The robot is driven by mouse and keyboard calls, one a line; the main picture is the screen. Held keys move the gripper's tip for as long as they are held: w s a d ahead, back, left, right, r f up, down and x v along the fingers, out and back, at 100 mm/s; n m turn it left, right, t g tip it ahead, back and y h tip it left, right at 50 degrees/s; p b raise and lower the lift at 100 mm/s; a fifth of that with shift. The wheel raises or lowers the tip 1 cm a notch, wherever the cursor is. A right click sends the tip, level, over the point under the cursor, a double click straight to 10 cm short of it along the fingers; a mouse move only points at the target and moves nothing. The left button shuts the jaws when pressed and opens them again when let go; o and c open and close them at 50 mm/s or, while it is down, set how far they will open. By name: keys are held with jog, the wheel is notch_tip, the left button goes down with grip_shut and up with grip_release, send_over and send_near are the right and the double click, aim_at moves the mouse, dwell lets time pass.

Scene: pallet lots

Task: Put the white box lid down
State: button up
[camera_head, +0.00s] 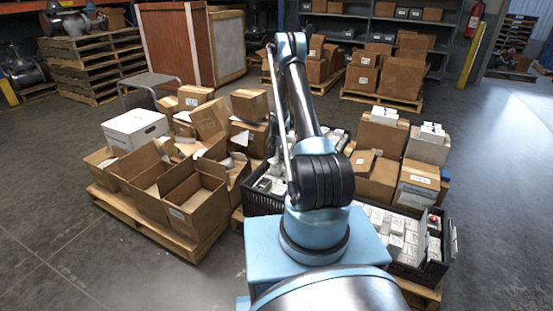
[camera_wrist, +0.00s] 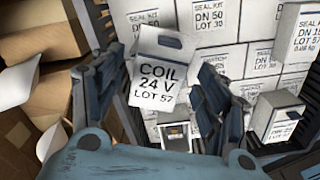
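A white box (camera_head: 135,131) with a flat white top stands among the brown cartons on the left pallet in the head view; I cannot tell whether its top is a separate lid. My gripper (camera_wrist: 162,75) is in the wrist view with its two dark fingers spread apart. A small white box marked COIL 24 V LOT 57 (camera_wrist: 158,82) lies tilted between the fingers, with small gaps showing beside it. In the head view my arm hides my gripper.
White seal kit boxes (camera_wrist: 220,25) fill a black crate (camera_head: 405,268). Open brown cartons (camera_head: 195,200) crowd the left pallet (camera_head: 150,232). More cartons (camera_head: 378,178) stand right of my arm. Shelves (camera_head: 375,30) line the back. The floor at far right is clear.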

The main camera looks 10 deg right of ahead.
notch_tip(320, 180, up, 13)
notch_tip(320, 180, up, 17)
jog(key=m, duration=0.6)
send_over(277, 159)
jog(key=s, duration=1)
jog(key=s+r+m+t, duration=0.1)
jog(key=s+r+m, duration=0.4)
jog(key=s+r, duration=0.75)
jog(key=s+m, duration=0.6)
jog(key=s, duration=1.3)
jog(key=s+f+m, duration=0.3)
jog(key=s, duration=0.4)
jog(key=s+f+m+t, duration=0.1)
jog(key=s+f+m, duration=0.2)
jog(key=s, duration=0.5)
jog(key=shift+s+a+f+m, duration=0.15)
jog(key=shift+a+m, duration=0.05)
jog(key=shift+m, duration=0.4)
